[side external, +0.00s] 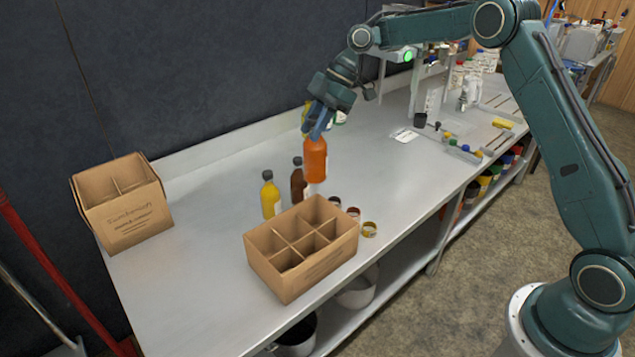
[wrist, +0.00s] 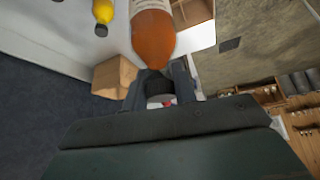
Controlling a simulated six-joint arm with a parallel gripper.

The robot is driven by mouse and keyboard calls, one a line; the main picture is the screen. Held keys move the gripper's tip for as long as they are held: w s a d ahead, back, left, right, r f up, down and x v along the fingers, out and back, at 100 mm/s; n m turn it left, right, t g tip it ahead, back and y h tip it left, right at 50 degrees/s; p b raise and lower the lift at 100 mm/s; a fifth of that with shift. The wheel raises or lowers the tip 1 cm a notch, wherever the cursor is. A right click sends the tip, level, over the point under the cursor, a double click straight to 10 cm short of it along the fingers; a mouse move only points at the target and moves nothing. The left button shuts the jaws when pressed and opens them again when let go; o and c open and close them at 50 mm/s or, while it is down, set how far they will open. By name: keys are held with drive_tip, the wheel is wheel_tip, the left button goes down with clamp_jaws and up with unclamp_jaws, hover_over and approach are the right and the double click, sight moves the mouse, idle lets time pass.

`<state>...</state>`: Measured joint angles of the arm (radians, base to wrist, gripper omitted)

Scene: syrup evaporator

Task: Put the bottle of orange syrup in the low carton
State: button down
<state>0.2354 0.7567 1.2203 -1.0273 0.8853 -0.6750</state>
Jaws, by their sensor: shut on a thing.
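The bottle of orange syrup (side external: 315,160) hangs upright from my gripper (side external: 318,128), which is shut on its top. The bottle is above the bench, behind the low carton. The low carton (side external: 318,268) is a brown box with several compartments near the bench's front edge; the ones I can see into look empty. In the wrist view the orange bottle (wrist: 153,38) extends from between the fingers (wrist: 168,88), with a pale label at its far end. Part of the carton is hidden behind the bottle there.
A yellow bottle (side external: 270,196) and a dark brown bottle (side external: 298,181) stand behind the low carton. Small jars (side external: 369,229) stand to its right. A taller divided carton (side external: 123,203) stands at the left end. The bench (side external: 215,270) is clear between the cartons.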

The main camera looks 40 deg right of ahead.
sight(315, 182)
wheel_tip(315, 182, down, 16)
drive_tip(key=shift+r, duration=0.2)
idle(0.6)
drive_tip(key=shift+f, duration=2.25)
drive_tip(key=c, duration=1.1)
unclamp_jaws()
drive_tip(key=shift+f, duration=0.1)
drive_tip(key=shift+r, duration=0.2)
drive_tip(key=v, duration=1.2)
drive_tip(key=shift+s, duration=0.1)
